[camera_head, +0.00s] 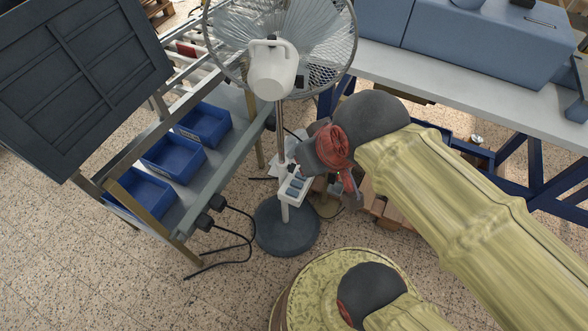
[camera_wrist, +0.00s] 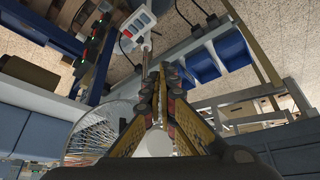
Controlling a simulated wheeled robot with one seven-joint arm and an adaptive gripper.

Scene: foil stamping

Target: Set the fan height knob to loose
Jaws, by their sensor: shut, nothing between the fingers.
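The standing fan (camera_head: 272,68) has a white motor housing, a wire guard, a thin pole and a round dark base (camera_head: 287,226). Its white control box (camera_head: 293,188) with blue-grey buttons sits low on the pole and also shows in the wrist view (camera_wrist: 137,22). The height knob cannot be made out clearly; small dark parts lie by the pole just above the box, close to my gripper. My gripper (camera_wrist: 163,68) is shut and empty, its fingertips together beside the pole in the wrist view. In the head view the fingertips are hard to tell apart from the background.
A rack with several blue bins (camera_head: 172,158) stands left of the fan, with black cables (camera_head: 235,240) on the floor below. A dark panel (camera_head: 75,75) is at far left. A light workbench (camera_head: 450,88) with blue-grey cases runs behind my arm at right. The front-left floor is clear.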

